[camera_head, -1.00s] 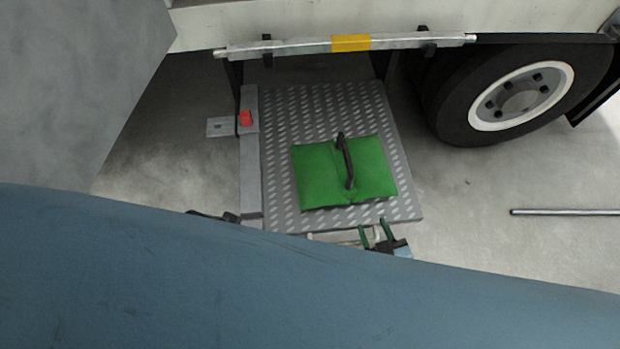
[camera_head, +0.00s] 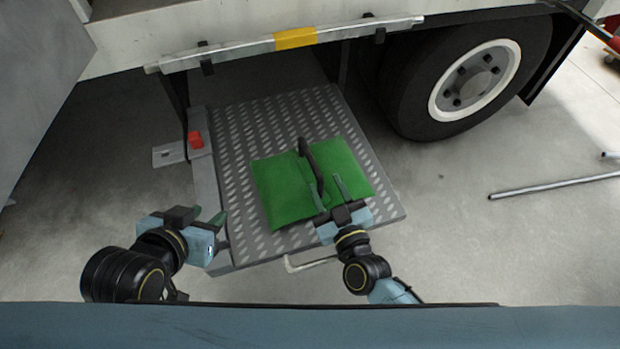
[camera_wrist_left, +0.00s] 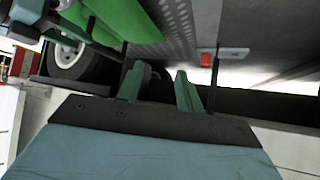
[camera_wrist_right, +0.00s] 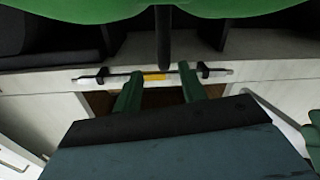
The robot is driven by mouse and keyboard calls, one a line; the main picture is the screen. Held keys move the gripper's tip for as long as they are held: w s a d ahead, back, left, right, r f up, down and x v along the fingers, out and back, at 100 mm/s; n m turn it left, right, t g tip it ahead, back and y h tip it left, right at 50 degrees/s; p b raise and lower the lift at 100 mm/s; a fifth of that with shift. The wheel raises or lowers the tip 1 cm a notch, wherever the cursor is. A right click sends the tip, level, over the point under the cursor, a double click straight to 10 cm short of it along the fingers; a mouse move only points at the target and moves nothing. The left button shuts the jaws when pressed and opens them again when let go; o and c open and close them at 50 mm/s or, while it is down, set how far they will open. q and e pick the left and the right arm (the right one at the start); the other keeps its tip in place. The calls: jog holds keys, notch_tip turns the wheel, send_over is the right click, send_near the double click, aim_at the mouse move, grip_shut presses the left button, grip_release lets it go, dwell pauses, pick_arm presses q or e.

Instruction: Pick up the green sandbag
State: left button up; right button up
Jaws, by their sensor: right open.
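The green sandbag (camera_head: 283,187) lies on the grey treaded lift platform (camera_head: 262,128), with a black handle (camera_head: 309,160) standing up along its middle. My right gripper (camera_head: 328,192) is over the near part of the sandbag, its two fingers open and pointing toward the handle. In the right wrist view the handle (camera_wrist_right: 163,40) hangs between and beyond the open fingertips (camera_wrist_right: 160,82); I cannot tell if they touch it. My left gripper (camera_head: 216,220) is open and empty beside the platform's near left edge. Its fingers show apart in the left wrist view (camera_wrist_left: 161,82).
The truck's bumper bar (camera_head: 290,40) with a yellow band crosses behind the platform. A wheel (camera_head: 460,82) stands at the right. A red switch (camera_head: 195,139) sits on the platform's left frame. A metal pipe (camera_head: 555,186) lies on the floor at the right.

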aim_at(313, 163)
jog(key=shift+b+x, duration=0.35)
jog(key=shift+x, duration=0.8)
jog(key=b+x, duration=0.1)
jog(key=x, duration=0.1)
jog(key=b+x, duration=0.1)
jog(key=x, duration=0.1)
jog(key=shift+a+f, duration=0.2)
jog(key=shift+a, duration=0.2)
jog(key=shift+w+a, duration=0.1)
jog(key=shift+w, duration=0.2)
pick_arm(q)
jog(key=w+d+r+t+h, duration=0.1)
jog(key=w+d+r+t, duration=0.1)
jog(key=r+t, duration=0.2)
jog(key=w+d+r+t+h, duration=0.2)
jog(key=w+r+t, duration=0.1)
jog(key=r, duration=0.4)
jog(key=shift+r+m+t, duration=0.3)
jog(key=shift+r+t, duration=0.1)
jog(key=shift+t, duration=0.5)
pick_arm(e)
jog(key=shift+r, duration=0.1)
grip_shut()
jog(key=shift+w+r, duration=0.15)
jog(key=shift+r, duration=0.15)
